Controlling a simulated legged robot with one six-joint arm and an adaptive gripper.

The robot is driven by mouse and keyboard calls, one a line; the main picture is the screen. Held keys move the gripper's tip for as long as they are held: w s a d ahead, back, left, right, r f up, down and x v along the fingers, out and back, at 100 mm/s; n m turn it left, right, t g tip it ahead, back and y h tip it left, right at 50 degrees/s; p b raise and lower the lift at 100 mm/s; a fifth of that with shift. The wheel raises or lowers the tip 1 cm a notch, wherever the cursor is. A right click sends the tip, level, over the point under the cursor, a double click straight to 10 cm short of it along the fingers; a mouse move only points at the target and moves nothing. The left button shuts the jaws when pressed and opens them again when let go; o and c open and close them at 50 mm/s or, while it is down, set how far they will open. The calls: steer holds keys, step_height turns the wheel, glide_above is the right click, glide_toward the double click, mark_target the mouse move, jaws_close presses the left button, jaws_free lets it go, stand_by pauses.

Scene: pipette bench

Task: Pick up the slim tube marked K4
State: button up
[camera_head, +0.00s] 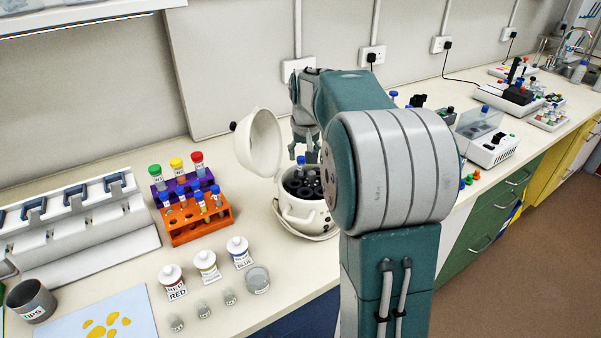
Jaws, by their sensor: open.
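A slim tube with a blue cap (301,162) stands upright in the dark rotor of the open white centrifuge (299,213). I cannot read a K4 mark on it. My gripper (304,152) is open and points down just over this tube, with its fingers around or just above the cap; I cannot tell which. More slim tubes with blue and red caps stand in the orange rack (200,228) to the left, and their small labels are not legible. My arm hides the right side of the centrifuge.
The centrifuge lid (259,143) stands open at the left of the gripper. A purple rack (158,196) with larger capped tubes is behind the orange one. Bottles marked RED (173,283) and BLUE (239,254) stand in front. Wall behind; bench front edge near my arm.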

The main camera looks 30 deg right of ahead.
mark_target(301, 158)
steer(key=x, duration=0.2)
steer(key=w+x, duration=0.1)
steer(key=x, duration=0.2)
steer(key=shift+f, duration=0.1)
steer(key=shift+a, duration=0.1)
steer(key=c, duration=0.8)
